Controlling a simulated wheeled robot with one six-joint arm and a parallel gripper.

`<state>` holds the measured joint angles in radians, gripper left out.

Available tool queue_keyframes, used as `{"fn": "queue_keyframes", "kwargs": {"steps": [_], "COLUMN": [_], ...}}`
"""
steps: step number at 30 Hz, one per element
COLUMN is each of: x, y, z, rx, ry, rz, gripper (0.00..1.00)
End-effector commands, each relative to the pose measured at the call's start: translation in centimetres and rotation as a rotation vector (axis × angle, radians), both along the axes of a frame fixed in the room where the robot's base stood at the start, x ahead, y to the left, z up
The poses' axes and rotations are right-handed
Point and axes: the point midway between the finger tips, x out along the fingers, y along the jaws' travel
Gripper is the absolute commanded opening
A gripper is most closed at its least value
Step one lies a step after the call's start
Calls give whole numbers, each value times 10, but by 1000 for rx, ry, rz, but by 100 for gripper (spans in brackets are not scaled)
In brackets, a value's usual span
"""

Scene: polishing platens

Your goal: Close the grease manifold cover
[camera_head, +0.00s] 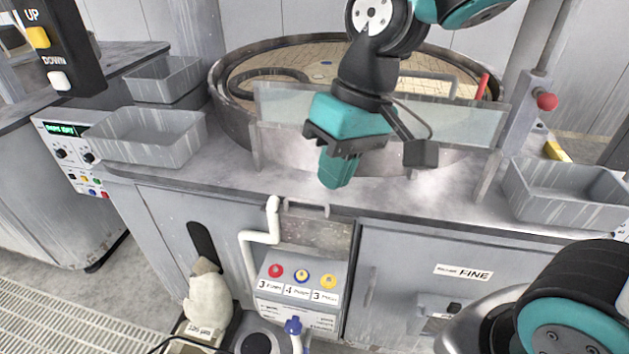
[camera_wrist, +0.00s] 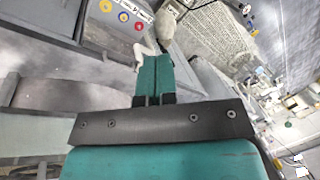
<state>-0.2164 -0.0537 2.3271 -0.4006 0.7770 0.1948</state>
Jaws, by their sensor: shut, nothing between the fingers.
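The grease manifold (camera_head: 300,308) is a light grey box in an open bay under the counter. Its red, blue-and-yellow and yellow round fittings and their labels are exposed; they also show at the top of the wrist view (camera_wrist: 121,16). A worn grey panel with a bar handle, which looks like the raised cover (camera_head: 318,236), stands above and behind the fittings. My gripper (camera_head: 335,184) is shut and empty, pointing down above the counter's front edge, above and slightly right of the handle and apart from it. Its closed teal fingers show in the wrist view (camera_wrist: 153,73).
A clear splash guard (camera_head: 455,118) and the round platen basin (camera_head: 232,105) stand behind my gripper. A white bent pipe (camera_head: 248,262) runs left of the manifold. A pale sack (camera_head: 208,295) stands lower left. Grey trays (camera_head: 150,138) sit at the counter's left, another (camera_head: 565,195) at right.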

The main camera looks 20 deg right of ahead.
Motion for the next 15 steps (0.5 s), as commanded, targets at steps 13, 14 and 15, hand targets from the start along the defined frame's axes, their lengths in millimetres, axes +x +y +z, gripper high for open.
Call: {"fn": "queue_keyframes", "kwargs": {"steps": [13, 14, 15], "x": [191, 197, 203], "y": [-54, -57, -61], "z": [-89, -95, -102], "rx": [-205, -214, -224], "ry": [234, 243, 252], "rz": [-722, -751, -786], "gripper": [0, 0, 0]}}
